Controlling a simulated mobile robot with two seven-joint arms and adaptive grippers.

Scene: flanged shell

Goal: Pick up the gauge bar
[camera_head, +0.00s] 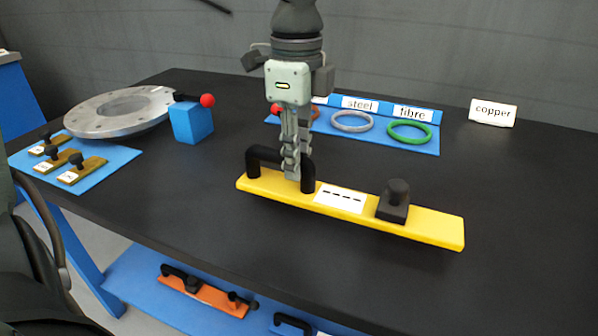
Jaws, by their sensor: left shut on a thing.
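The gauge bar (425,229) is a long yellow bar with a black arched handle at its left end, a white label in the middle and a black knobbed block near its right end. It lies along the front part of the dark table, or very close above it; I cannot tell which. My left gripper (291,172) points down from above and is shut on the black handle (266,155). The fingers hide part of the handle's top. My right gripper is not in view.
A grey flanged ring (121,112), a blue block (191,123) with a red-ended lever and a blue mat (103,165) with small tagged pieces are at left. Rings (409,131) lie on a blue mat behind the bar. An orange bar (205,294) is on the lower shelf.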

